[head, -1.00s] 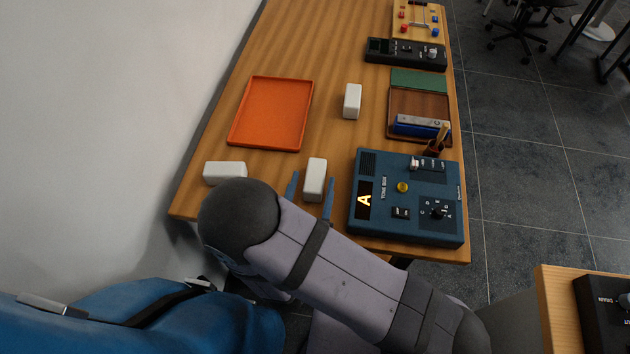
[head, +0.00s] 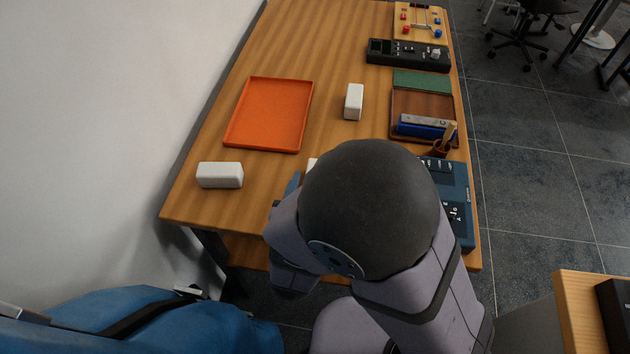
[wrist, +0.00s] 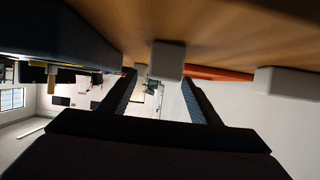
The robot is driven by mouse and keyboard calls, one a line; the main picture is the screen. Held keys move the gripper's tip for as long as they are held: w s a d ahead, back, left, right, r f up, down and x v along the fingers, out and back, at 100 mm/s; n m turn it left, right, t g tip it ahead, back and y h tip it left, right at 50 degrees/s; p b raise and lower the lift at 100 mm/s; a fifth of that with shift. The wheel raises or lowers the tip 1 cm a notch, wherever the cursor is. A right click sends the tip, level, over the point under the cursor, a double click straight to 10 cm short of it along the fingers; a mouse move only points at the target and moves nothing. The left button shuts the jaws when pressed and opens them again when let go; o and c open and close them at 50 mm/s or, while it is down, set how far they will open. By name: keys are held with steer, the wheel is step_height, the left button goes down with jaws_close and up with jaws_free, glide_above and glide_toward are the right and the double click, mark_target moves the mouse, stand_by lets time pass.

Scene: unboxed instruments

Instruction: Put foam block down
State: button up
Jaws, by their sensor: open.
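Three white foam blocks are on the wooden table. One (head: 220,175) lies at the front left and another (head: 354,102) stands right of the orange tray. The third (head: 311,163) is almost hidden behind my arm, with only a sliver showing. In the upside-down wrist view, a white block (wrist: 167,60) rests on the table in line with the gap between my fingers. My gripper (wrist: 158,78) is open; whether its tips overlap that block I cannot tell. In the head view my arm hides most of the gripper.
The orange tray (head: 268,115) is empty. A blue tone box (head: 456,190) stands at the front right, partly behind my arm. A brown tray (head: 423,103) holds a blue item, with a small cup (head: 440,148) nearby.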

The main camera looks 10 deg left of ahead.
steer(key=shift+w+f+b, duration=0.45)
steer(key=shift+w+b, duration=0.05)
steer(key=shift+b, duration=0.75)
steer(key=shift+w+b, duration=0.4)
steer(key=shift+b, duration=0.5)
steer(key=shift+a+x, duration=0.2)
steer(key=shift+x, duration=2.4)
steer(key=shift+c, duration=0.3)
steer(key=c, duration=1.1)
steer(key=shift+c, duration=0.2)
